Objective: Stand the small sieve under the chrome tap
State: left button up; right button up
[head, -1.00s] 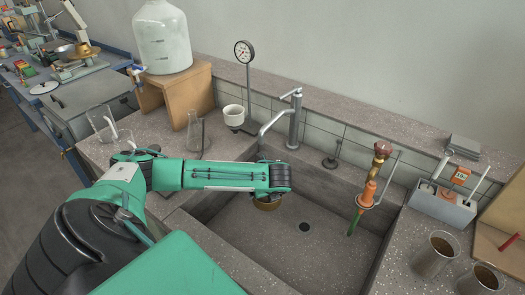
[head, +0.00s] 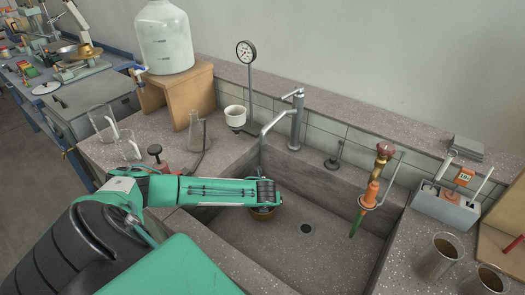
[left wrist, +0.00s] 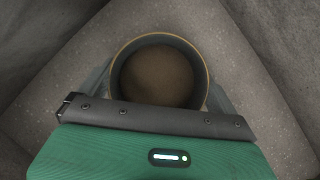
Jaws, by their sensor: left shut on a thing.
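The small sieve (head: 263,214) is a round, brass-coloured ring, mostly hidden under my left wrist in the head view. In the left wrist view the sieve (left wrist: 158,76) shows from above as a ring with a brown mesh inside, one finger at each side. My left gripper (head: 264,205) is shut on it inside the sink, and the sieve looks level. I cannot tell whether it touches the sink floor. The chrome tap (head: 296,122) stands behind the sink, its spout reaching forward and left, above and behind the sieve. My right gripper is not in view.
The sink (head: 275,248) has a drain (head: 306,229) right of the sieve. An orange-bodied tap (head: 372,190) with a green tip hangs at the sink's right. A flask (head: 195,135) and red-based burner (head: 160,164) stand left. The sink floor right of the sieve is clear.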

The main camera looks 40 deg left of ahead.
pick_arm(q)
jog(key=shift+f, duration=0.9)
jog(key=o, duration=0.8)
jog(key=shift+c, duration=0.2)
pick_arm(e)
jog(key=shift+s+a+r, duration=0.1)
pick_arm(q)
jog(key=shift+s+d+r, duration=0.1)
jog(key=shift+r, duration=0.25)
jog(key=v, duration=1)
jog(key=shift+r+p, duration=0.1)
jog(key=shift+p, duration=0.3)
jog(key=shift+s+d+r, duration=0.2)
jog(key=shift+r, duration=0.35)
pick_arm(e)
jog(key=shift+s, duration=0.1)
